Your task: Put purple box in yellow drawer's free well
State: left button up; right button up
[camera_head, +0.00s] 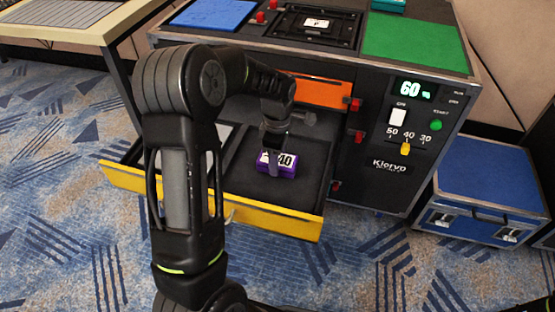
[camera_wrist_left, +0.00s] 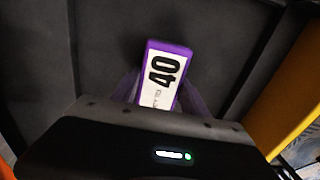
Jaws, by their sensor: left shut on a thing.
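The purple box (camera_head: 284,170) has a white label reading 40 and is inside the pulled-out yellow drawer (camera_head: 276,222), over its dark right-hand well (camera_head: 310,158). My left gripper (camera_head: 273,158) reaches down into the drawer and is shut on the box. In the left wrist view the purple box (camera_wrist_left: 162,75) shows between the fingers, with the dark well floor behind it. I cannot tell whether the box touches the floor. The left part of the drawer is partly hidden by my arm. My right gripper is not in view.
The black cabinet has an orange drawer front (camera_head: 322,92) above the open drawer, with red handles at its right. Its top carries a blue panel (camera_head: 213,14) and a green panel (camera_head: 415,42). A blue case (camera_head: 485,185) stands on the carpet at the right.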

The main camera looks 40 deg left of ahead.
pick_arm(q)
jog(key=shift+f, duration=0.15)
jog(key=o, duration=1.5)
jog(key=shift+o, duration=0.2)
notch_tip(320, 180, up, 12)
jog(key=p, duration=0.3)
jog(key=shift+r+p, duration=0.2)
jog(key=shift+p, duration=0.2)
